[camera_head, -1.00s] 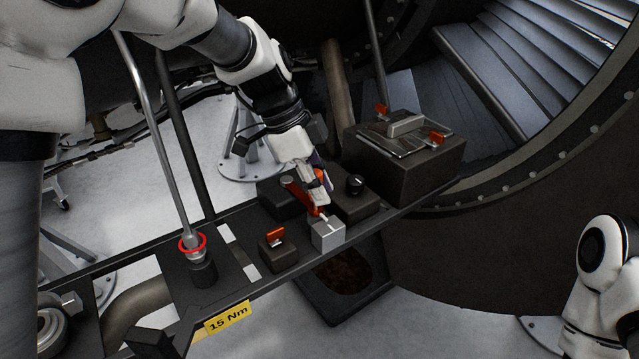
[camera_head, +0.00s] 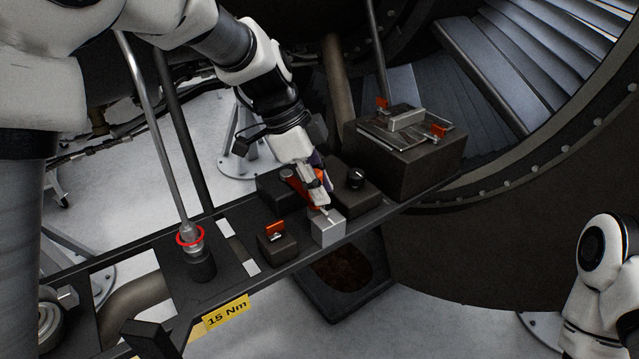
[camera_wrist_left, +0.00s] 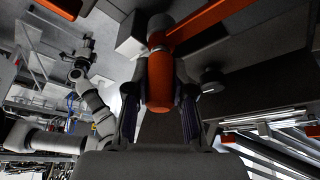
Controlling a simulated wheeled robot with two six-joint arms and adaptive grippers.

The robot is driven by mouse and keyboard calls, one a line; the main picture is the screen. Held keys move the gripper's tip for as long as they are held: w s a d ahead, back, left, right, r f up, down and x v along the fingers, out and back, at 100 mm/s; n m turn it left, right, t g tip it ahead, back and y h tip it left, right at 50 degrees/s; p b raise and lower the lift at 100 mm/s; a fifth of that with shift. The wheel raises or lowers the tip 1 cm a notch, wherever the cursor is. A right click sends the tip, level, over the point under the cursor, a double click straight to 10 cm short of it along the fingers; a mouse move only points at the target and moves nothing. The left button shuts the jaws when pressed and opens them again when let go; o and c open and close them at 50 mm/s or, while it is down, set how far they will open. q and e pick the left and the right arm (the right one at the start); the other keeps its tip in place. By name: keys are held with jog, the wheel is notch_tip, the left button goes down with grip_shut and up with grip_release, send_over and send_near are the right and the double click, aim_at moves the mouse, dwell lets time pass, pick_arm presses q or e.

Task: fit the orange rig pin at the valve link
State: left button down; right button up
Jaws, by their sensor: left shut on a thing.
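My left gripper (camera_head: 321,197) is shut on the orange rig pin, which shows as an orange cylinder (camera_wrist_left: 160,82) between the two fingers in the left wrist view. Its grey end points up there, close to a pale block (camera_wrist_left: 131,35). In the head view the fingers cover most of the pin and point down at a silver block (camera_head: 328,231) with a slotted top. An orange bar (camera_wrist_left: 208,22) runs beside the pin's end; it also shows in the head view (camera_head: 292,177). I cannot tell which part is the valve link, or whether the pin touches anything.
A small dark block with an orange flag (camera_head: 276,229) stands left of the silver block. A black knob (camera_head: 355,180) sits on a dark block behind. A large dark box (camera_head: 415,172) bears a plate and orange flags. A red-ringed rod (camera_head: 190,238) stands left.

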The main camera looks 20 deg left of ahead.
pick_arm(q)
jog(key=shift+f, duration=0.3)
jog(key=c, duration=0.9)
grip_release()
jog(key=shift+r, duration=0.15)
jog(key=v, duration=1.1)
jog(key=shift+a+r, duration=0.1)
jog(key=shift+r, duration=0.25)
